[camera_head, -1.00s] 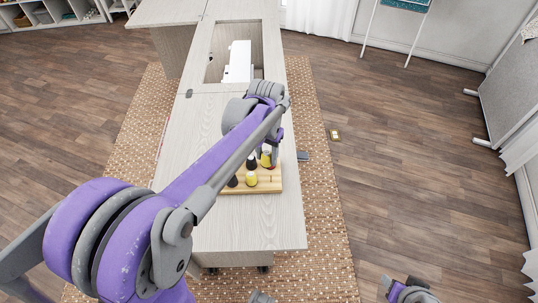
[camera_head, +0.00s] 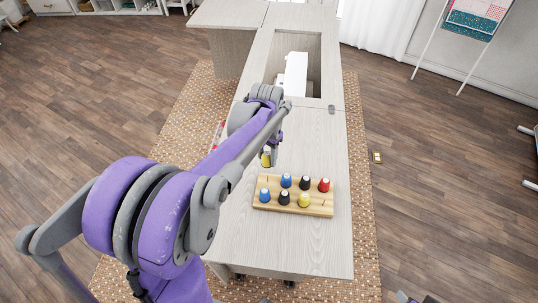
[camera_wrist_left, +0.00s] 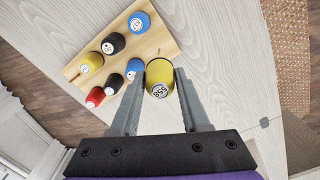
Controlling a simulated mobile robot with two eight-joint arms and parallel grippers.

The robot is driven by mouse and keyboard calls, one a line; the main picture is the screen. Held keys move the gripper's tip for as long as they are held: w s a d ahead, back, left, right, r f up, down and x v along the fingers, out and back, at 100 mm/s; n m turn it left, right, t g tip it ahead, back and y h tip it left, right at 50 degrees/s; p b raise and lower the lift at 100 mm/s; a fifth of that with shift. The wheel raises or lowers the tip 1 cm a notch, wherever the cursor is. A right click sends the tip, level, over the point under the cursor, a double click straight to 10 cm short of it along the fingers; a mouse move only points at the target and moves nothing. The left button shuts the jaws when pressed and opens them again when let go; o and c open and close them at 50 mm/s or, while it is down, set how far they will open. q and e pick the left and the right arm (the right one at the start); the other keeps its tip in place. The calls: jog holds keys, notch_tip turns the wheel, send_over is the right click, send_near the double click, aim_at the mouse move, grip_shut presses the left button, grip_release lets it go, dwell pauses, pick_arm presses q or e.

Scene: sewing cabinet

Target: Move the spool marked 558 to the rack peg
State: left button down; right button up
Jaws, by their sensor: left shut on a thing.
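My left gripper (camera_wrist_left: 160,84) is shut on the yellow spool marked 558 (camera_wrist_left: 159,78), whose white label faces the wrist camera. In the head view this spool (camera_head: 265,160) hangs behind the left end of the wooden rack (camera_head: 321,209), partly hidden by my arm. The rack, also in the wrist view (camera_wrist_left: 166,52), holds blue, black, yellow and red spools in two rows. The back row has a bare place at its left end, the front row at its right. Only a sliver of my right gripper (camera_head: 404,298) shows at the bottom edge.
The rack stands on the pale cabinet top (camera_head: 312,247), clear in front of it and behind it. Farther back, a white machine (camera_head: 295,73) sits in a recess.

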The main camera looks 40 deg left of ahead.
aim_at(267, 167)
pick_arm(q)
notch_tip(267, 167, down, 5)
jog(key=b, duration=0.2)
jog(key=shift+r+b, duration=0.2)
jog(key=shift+b, duration=0.1)
jog(key=shift+s+r, duration=0.1)
jog(key=shift+r, duration=0.05)
jog(key=shift+f, duration=0.35)
jog(key=shift+f+b, duration=0.35)
jog(key=shift+b, duration=0.05)
jog(key=shift+f, duration=0.15)
pick_arm(e)
jog(key=f, duration=0.2)
jog(key=s+f, duration=0.1)
jog(key=f, duration=0.1)
jog(key=shift+s+f, duration=0.1)
jog(key=shift+f, duration=0.15)
pick_arm(q)
jog(key=shift+f+b, duration=1.1)
jog(key=shift+f, duration=0.35)
pick_arm(e)
jog(key=shift+s+f, duration=0.25)
jog(key=shift+f, duration=0.9)
pick_arm(q)
jog(key=shift+c, duration=1.5)
grip_release()
